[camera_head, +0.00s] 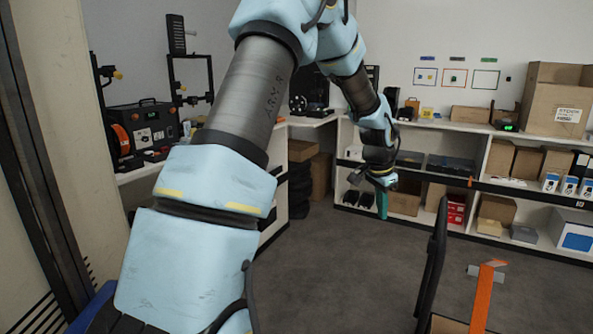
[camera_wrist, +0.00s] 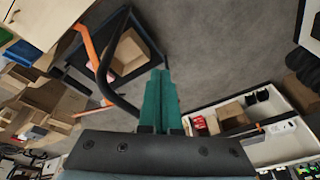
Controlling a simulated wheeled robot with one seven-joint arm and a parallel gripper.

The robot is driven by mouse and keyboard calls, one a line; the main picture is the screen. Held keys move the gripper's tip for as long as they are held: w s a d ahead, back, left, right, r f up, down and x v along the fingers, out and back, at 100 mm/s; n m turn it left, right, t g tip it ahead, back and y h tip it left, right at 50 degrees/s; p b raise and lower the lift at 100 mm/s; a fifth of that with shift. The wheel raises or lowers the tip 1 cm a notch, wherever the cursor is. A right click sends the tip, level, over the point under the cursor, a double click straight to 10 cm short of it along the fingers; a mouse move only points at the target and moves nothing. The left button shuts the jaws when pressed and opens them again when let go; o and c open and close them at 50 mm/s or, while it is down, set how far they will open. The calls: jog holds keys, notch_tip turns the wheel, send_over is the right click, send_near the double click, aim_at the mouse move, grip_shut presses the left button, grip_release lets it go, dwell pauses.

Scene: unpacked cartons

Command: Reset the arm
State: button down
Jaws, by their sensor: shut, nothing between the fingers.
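My gripper (camera_head: 382,205) hangs at the end of my blue and grey arm, in the middle right of the head view. Its green fingers point down in front of the shelving. In the wrist view the green fingers of my gripper (camera_wrist: 161,103) lie side by side, shut, with nothing held. My arm reaches across the head view from the lower left, up past the top edge and down again to the gripper. The gripper is in free air and appears to touch nothing.
White shelving (camera_head: 469,182) with cartons runs along the back wall. A large open carton (camera_head: 556,97) stands on top at right. A bench with a black machine (camera_head: 143,129) is at left. An orange post (camera_head: 484,294) stands at lower right. Grey floor (camera_head: 340,270) is clear between.

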jog(key=s+a+r+n+y, duration=0.1)
jog(key=s+a+n, duration=0.5)
jog(key=a, duration=0.9)
jog(key=s+a+r+n+y, duration=0.1)
jog(key=s+a+n, duration=0.5)
jog(key=s+a, duration=0.6)
jog(key=a, duration=0.2)
jog(key=shift+s+a, duration=0.2)
jog(key=shift+a, duration=0.15)
